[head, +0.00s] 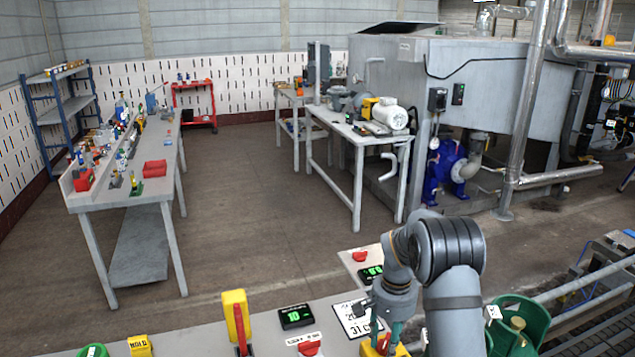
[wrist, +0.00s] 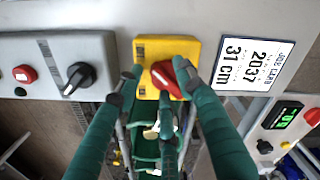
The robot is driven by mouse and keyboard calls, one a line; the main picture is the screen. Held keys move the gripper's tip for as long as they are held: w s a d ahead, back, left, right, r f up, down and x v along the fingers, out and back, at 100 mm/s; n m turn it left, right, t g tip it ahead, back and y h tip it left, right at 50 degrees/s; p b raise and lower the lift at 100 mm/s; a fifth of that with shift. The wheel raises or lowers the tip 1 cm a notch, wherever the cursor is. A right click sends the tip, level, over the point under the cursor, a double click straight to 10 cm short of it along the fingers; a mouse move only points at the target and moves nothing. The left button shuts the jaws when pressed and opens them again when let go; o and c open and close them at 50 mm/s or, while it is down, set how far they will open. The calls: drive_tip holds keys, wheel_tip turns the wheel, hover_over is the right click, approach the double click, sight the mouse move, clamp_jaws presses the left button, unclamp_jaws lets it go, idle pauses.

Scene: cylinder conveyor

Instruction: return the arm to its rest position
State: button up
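My gripper (head: 384,342) is at the lower middle of the head view, low over the front panel, with my arm bent down to it. In the wrist view its green fingers (wrist: 158,80) are spread, with the tips apart. They reach over a yellow switch box (wrist: 152,46) with a red rotary knob (wrist: 170,76). The knob lies between the tips, close to the right one. I cannot tell whether any finger touches it. No held object shows. In the head view the arm and fingers hide much of this box.
A job card (wrist: 255,52) lies right of the box. A grey panel (wrist: 60,50) with a black knob is left. In the head view, a yellow-and-red switch (head: 236,318) and a display (head: 296,316) stand left; a green container (head: 515,325) is right. Open floor (head: 260,230) lies beyond.

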drive_tip(key=shift+r, duration=0.2)
wheel_tip(320, 180, up, 12)
wheel_tip(320, 180, down, 12)
drive_tip(key=shift+s+r, duration=0.1)
drive_tip(key=shift+r, duration=0.05)
drive_tip(key=shift+d+n+p, duration=0.1)
drive_tip(key=shift+n+p, duration=0.8)
drive_tip(key=shift+p, duration=0.05)
drive_tip(key=shift+d+n+p, duration=0.1)
drive_tip(key=shift+n+p, duration=0.45)
drive_tip(key=shift+n, duration=0.35)
drive_tip(key=shift+f+n, duration=0.25)
drive_tip(key=shift+n, duration=0.25)
